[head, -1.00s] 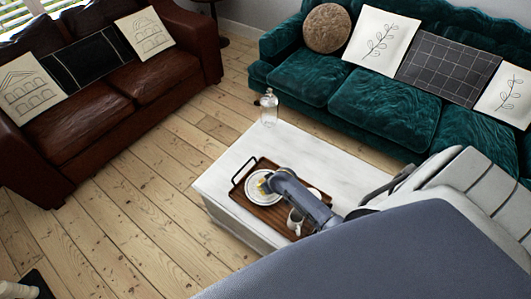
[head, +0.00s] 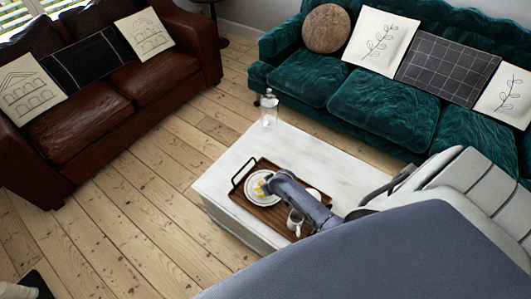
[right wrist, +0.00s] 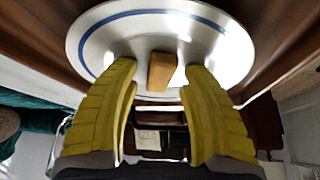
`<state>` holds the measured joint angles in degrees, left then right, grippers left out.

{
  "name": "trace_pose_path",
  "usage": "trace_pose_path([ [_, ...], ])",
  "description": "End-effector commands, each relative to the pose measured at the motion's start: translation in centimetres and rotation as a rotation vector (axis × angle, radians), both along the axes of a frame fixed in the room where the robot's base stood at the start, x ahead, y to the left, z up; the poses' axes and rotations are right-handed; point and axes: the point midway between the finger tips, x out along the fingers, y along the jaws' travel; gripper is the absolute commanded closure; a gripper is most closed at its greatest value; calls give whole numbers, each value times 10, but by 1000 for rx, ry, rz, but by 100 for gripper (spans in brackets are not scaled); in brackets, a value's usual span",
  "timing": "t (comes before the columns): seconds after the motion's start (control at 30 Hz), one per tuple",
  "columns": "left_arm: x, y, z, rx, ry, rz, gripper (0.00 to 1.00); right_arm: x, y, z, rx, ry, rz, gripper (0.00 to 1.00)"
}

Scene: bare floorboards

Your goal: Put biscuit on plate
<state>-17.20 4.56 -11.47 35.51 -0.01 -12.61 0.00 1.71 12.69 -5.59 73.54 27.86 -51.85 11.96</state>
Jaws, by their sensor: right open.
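A white plate with a blue rim (right wrist: 240,50) sits on the wooden tray; it also shows in the head view (head: 254,200). A small tan block-shaped biscuit (right wrist: 162,70) lies on the plate, between my right gripper's yellow fingertips. My right gripper (right wrist: 159,88) is open, with a gap on each side of the biscuit. In the head view my right gripper (head: 265,186) is low over the plate and my arm covers part of it. My left gripper is not in view.
The wooden tray (head: 238,189) with a black handle lies on a white table (head: 225,170). A white mug (head: 295,222) stands on the tray, near my right arm. A glass bottle (head: 269,108) stands at the table's far corner. Sofas stand left and behind.

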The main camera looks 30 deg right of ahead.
Motion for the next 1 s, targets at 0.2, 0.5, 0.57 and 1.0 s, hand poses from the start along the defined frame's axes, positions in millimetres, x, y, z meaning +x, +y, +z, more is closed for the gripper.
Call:
trace_pose_path([
  [0.2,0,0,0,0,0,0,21,-3,0,7,0,1,0,55],
  [0.5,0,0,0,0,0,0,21,-23,-1,40,0,0,1,55],
  [0.57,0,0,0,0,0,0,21,-27,-2,48,0,0,0,55],
  [1.0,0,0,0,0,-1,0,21,-54,-3,96,0,1,0,55],
])
